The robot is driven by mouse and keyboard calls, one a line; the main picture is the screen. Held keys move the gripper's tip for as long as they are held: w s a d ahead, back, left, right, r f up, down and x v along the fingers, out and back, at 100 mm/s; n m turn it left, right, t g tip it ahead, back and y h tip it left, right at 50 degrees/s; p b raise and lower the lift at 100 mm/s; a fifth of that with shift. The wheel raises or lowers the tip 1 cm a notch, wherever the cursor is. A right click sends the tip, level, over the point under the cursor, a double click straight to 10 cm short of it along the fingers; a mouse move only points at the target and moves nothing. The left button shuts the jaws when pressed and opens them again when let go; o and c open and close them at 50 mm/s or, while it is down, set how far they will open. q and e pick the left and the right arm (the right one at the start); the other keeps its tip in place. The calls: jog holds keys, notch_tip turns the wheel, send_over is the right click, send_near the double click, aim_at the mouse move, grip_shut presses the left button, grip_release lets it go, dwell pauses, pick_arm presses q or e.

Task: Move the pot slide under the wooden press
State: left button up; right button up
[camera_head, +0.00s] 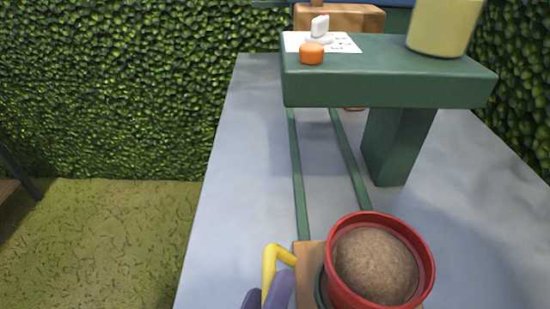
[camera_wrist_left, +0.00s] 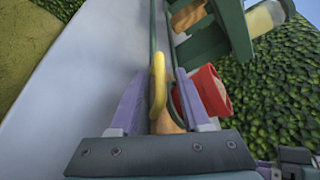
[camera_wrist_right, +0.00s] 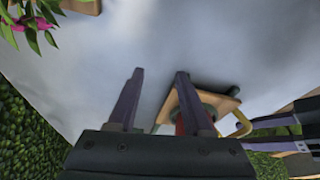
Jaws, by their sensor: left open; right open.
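The pot slide is a wooden board (camera_head: 305,257) with a yellow handle (camera_head: 272,262) and a red pot of brown soil (camera_head: 375,265) on it, at the near end of two green rails (camera_head: 298,180). My left gripper (camera_head: 268,297) is at the handle. In the left wrist view its open fingers (camera_wrist_left: 160,98) stand either side of the handle (camera_wrist_left: 157,85). The red pot (camera_wrist_left: 208,92) is just right of them. My right gripper (camera_wrist_right: 158,75) is open and empty beside the board (camera_wrist_right: 212,98). A green stand (camera_head: 390,93) crosses above the rails; a wooden block (camera_head: 345,18) is behind it.
A white card (camera_head: 350,43), an orange knob (camera_head: 312,53) and a yellow container (camera_head: 443,25) are on the stand. Its green post (camera_head: 395,150) stands right of the rails. The grey table (camera_head: 240,180) is clear on the left. Pink flowers (camera_wrist_right: 42,23) show in the right wrist view.

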aim_at(275, 269)
pick_arm(q)
jog(key=x, duration=0.5)
jog(key=shift+w, duration=0.3)
jog(key=shift+r, duration=0.15)
grip_shut()
